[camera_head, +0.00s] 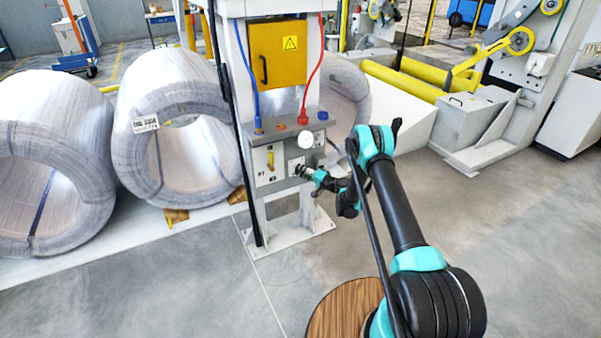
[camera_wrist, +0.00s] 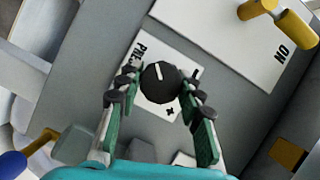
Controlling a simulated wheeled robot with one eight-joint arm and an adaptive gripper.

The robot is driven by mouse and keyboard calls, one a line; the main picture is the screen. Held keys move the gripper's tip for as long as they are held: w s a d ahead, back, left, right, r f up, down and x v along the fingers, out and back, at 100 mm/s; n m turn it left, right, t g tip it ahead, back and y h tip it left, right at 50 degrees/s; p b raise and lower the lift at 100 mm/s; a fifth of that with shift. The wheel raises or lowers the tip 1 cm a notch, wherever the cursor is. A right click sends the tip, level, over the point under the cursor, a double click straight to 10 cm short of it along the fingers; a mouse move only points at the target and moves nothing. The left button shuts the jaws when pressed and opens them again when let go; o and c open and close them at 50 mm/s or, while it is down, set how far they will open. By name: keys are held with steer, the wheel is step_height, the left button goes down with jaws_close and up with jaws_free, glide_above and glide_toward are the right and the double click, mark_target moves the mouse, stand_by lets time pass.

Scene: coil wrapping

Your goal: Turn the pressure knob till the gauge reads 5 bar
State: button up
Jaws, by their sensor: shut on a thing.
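The black pressure knob (camera_wrist: 160,84) sits on a white plate marked "PR…" and "+" in the wrist view. Its white pointer line points up and slightly left in that picture. My gripper (camera_wrist: 159,92) is shut on the knob, with one finger on each side. In the head view my gripper (camera_head: 307,172) reaches the front of the grey control box (camera_head: 268,148) from the right. The round white gauge (camera_head: 305,140) is on the upper right of the box front. Its needle is too small to read. The knob is mostly hidden by my gripper in the head view.
A yellow valve handle (camera_wrist: 278,18) near an "ON" label is beside the knob plate; it also shows in the head view (camera_head: 270,160). Blue (camera_head: 246,60) and red (camera_head: 316,65) hoses enter the box top. Wrapped coils (camera_head: 175,125) stand at left. Open floor lies in front.

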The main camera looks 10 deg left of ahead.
stand_by(0.3)
steer(key=o, duration=1.2)
steer(key=shift+c, duration=0.2)
steer(key=shift+r, duration=0.1)
steer(key=shift+o, duration=1.3)
step_height(320, 180, up, 8)
steer(key=shift+s+f, duration=0.1)
steer(key=shift+f, duration=0.1)
steer(key=shift+a+r, duration=0.1)
steer(key=shift+r, duration=0.25)
steer(key=shift+c, duration=1.3)
steer(key=shift+r, duration=0.8)
